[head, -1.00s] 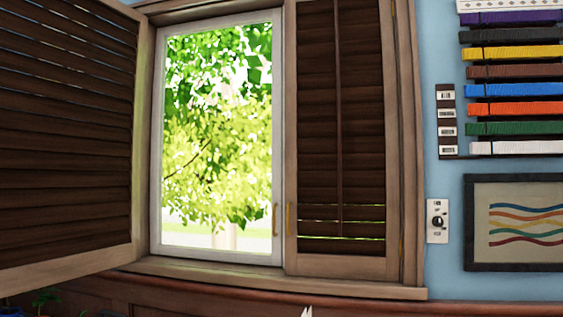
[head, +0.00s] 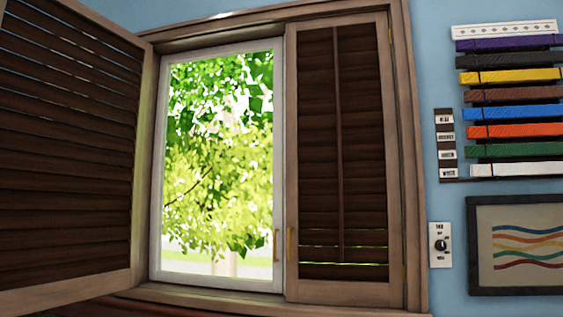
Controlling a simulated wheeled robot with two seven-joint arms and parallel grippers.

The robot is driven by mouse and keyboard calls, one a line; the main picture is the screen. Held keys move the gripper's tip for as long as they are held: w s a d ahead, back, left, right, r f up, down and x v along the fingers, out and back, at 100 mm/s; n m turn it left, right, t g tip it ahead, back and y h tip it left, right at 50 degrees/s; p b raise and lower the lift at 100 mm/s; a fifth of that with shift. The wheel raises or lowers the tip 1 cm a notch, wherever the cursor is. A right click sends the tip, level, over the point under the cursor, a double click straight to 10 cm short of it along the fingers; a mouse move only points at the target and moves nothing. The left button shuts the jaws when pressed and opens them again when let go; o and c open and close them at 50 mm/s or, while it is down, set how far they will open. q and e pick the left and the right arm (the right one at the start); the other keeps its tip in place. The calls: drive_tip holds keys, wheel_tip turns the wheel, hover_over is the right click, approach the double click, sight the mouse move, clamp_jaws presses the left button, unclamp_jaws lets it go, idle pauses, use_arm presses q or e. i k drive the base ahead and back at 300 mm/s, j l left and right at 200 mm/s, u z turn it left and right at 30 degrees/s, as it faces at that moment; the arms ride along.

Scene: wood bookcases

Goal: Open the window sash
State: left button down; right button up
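The window sash (head: 281,165) has a white frame around a clear pane with green leaves showing through it. It looks shut in its wooden frame. A small brass handle (head: 276,245) sits low on its right stile. The left louvered shutter (head: 65,150) is swung open to the left. The right louvered shutter (head: 340,150) is shut over the right half of the window, with a brass handle (head: 290,245) on its left edge. Neither of my grippers is in view.
On the blue wall at the right hang several coloured belts (head: 512,88) on a rack, a small dial plate (head: 440,245) and a framed picture of wavy stripes (head: 520,245). The wooden sill (head: 200,296) runs below the window.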

sight(276, 285)
drive_tip(key=i+z, duration=0.2)
drive_tip(key=i, duration=0.3)
drive_tip(key=i+j+z, duration=0.2)
drive_tip(key=i, duration=0.25)
drive_tip(key=i+j+z, duration=0.2)
drive_tip(key=i, duration=0.25)
